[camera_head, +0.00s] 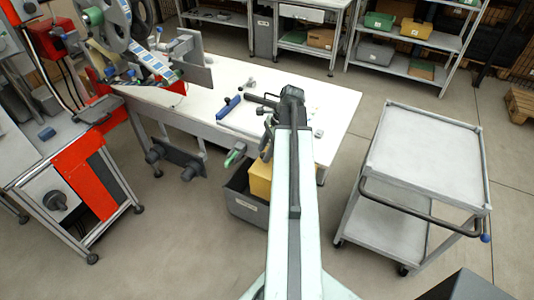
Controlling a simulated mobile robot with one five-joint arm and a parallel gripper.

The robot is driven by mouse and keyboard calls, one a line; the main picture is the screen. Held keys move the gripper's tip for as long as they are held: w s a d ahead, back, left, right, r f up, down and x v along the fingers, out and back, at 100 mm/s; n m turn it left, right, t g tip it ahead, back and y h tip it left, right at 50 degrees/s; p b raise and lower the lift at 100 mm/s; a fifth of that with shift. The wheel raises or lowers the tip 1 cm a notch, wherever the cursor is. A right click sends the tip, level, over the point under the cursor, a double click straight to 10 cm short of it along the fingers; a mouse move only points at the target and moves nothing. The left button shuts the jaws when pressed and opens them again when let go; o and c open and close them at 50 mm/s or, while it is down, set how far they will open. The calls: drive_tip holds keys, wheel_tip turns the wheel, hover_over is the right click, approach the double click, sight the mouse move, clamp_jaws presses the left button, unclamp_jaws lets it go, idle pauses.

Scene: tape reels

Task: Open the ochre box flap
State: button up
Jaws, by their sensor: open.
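An ochre box or panel (259,180) shows low beside the white table, just left of my arm. It stands in or against a dark grey bin (247,208) with a pale label; I cannot tell which. My arm hides its right side, and no flap can be made out clearly. A second ochre box (416,28) sits on the shelf at the back right. My gripper (256,103) is at the far end of my arm, over the white table, above and beyond the nearer ochre box. It is dark and small in view, open, and apart from both boxes.
The white table (330,110) carries a blue roller (229,107) and small parts. A reel machine (125,40) stands at the left. A white cart (425,150) stands at the right. Shelves (405,65) with bins line the back. Floor is free between table and cart.

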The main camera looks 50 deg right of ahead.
drive_tip(key=shift+r, duration=0.1)
clamp_jaws()
idle(1.2)
